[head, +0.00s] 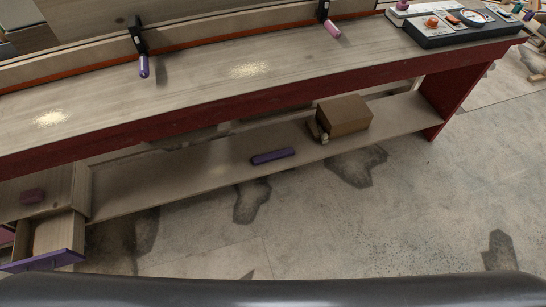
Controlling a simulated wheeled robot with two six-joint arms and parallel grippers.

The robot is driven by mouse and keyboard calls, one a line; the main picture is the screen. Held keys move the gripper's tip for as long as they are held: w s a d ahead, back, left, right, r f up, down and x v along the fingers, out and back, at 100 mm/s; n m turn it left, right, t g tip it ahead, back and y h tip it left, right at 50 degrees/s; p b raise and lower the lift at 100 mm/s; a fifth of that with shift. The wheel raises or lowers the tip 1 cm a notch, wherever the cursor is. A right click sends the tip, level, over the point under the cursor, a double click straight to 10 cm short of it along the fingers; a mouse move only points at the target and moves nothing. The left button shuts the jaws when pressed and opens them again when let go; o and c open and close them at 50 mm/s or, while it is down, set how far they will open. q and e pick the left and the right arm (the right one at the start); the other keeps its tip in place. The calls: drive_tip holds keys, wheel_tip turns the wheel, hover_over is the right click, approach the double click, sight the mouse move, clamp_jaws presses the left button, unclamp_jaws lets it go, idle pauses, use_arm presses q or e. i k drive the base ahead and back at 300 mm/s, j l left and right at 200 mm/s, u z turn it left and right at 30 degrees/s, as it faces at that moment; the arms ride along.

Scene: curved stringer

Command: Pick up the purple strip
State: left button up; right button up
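A short purple strip (273,156) with rounded ends lies flat on the low wooden shelf under the workbench, near the shelf's front edge. Nothing touches it, and it is fully visible in the head view. Neither of my grippers is in view.
The workbench top (200,90) overhangs the shelf (190,180). A brown box (344,115) stands right of the strip. Two clamps (139,42) (325,12) are at the bench's back. An open drawer (52,236) is at left. The floor (330,225) in front is clear.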

sight(262, 159)
drive_tip(key=i+l, duration=0.15)
drive_tip(key=i, duration=0.25)
drive_tip(key=i+l, duration=0.15)
drive_tip(key=i, duration=0.3)
